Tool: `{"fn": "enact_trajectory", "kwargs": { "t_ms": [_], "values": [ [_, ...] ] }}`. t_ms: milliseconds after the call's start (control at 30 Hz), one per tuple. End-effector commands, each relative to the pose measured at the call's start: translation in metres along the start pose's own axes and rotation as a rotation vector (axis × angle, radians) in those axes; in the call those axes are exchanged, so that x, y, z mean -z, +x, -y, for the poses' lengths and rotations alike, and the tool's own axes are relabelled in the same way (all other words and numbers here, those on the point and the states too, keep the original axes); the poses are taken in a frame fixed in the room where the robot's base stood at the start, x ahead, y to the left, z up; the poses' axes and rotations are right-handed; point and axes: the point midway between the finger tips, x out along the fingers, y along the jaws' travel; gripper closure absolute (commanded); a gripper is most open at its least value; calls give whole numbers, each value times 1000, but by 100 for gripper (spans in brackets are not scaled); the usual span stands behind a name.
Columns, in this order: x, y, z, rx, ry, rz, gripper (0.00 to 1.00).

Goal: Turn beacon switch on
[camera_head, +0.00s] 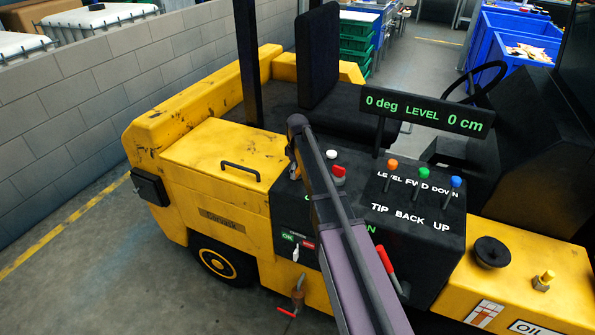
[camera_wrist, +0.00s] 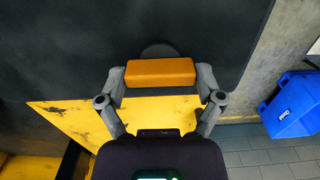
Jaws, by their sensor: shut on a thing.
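In the wrist view my gripper (camera_wrist: 160,75) has its two grey fingers closed against the ends of an orange block (camera_wrist: 160,72). The block sits in front of a dark surface with a dark round shape behind it. No label shows there, so I cannot tell whether it is the beacon switch. In the head view my arm reaches over the black console (camera_head: 430,255) of a yellow vehicle, and I cannot make out my fingers. A small white switch (camera_head: 296,254) sits below green and red labels on the console's left face.
The console carries a white button (camera_head: 331,154), a red control (camera_head: 339,172), and orange (camera_head: 391,164), green (camera_head: 424,173) and blue (camera_head: 456,182) levers. A display (camera_head: 425,112) reads "0 deg LEVEL 0 cm". The seat (camera_head: 318,55) stands behind. A blue bin (camera_wrist: 292,105) lies right.

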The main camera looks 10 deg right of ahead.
Motion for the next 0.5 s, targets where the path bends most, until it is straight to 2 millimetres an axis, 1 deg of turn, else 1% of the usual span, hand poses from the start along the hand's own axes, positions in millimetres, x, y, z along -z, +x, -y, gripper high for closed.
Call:
{"fn": "enact_trajectory", "kwargs": {
  "t_ms": [267,500],
  "values": [
    [0,0,0,1,109,0,62],
    [0,0,0,1,291,0,62]
  ]
}}
